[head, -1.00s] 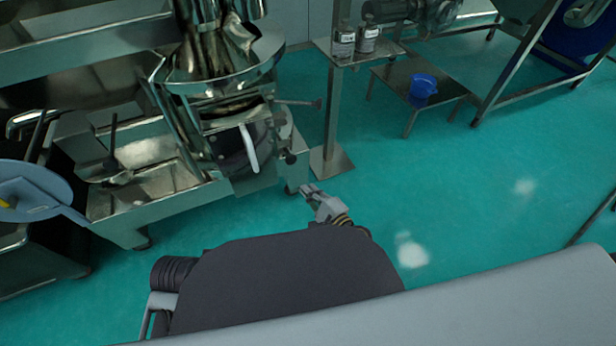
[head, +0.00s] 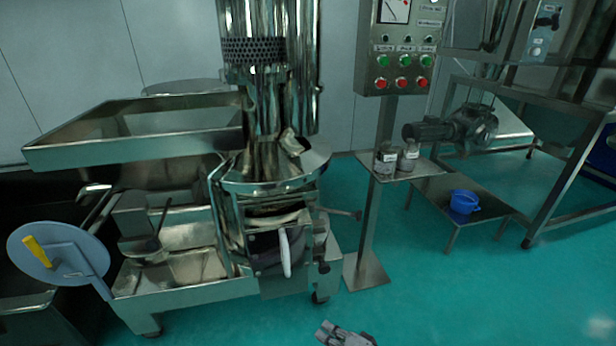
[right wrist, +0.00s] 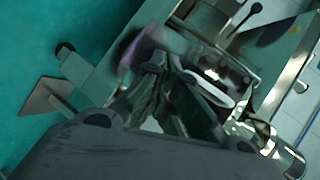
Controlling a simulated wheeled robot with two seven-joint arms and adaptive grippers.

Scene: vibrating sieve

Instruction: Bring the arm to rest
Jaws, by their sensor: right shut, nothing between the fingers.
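My right gripper (head: 343,334) shows at the bottom edge of the head view, low over the green floor in front of the sieve machine. It is shut and holds nothing. In the right wrist view its fingers (right wrist: 165,85) point towards the sieve machine, with clear space before them. The sieve machine (head: 275,180) is shiny metal, with a white handle (head: 285,253) on its dark front part. My left gripper is in neither view.
A control panel (head: 406,50) with green and red buttons stands on a post behind. Two bottles (head: 397,158) stand on its small shelf. A blue container (head: 464,201) sits on a low table (head: 440,190). A disc with a yellow handle (head: 38,252) is at the left. Green floor is free at the front right.

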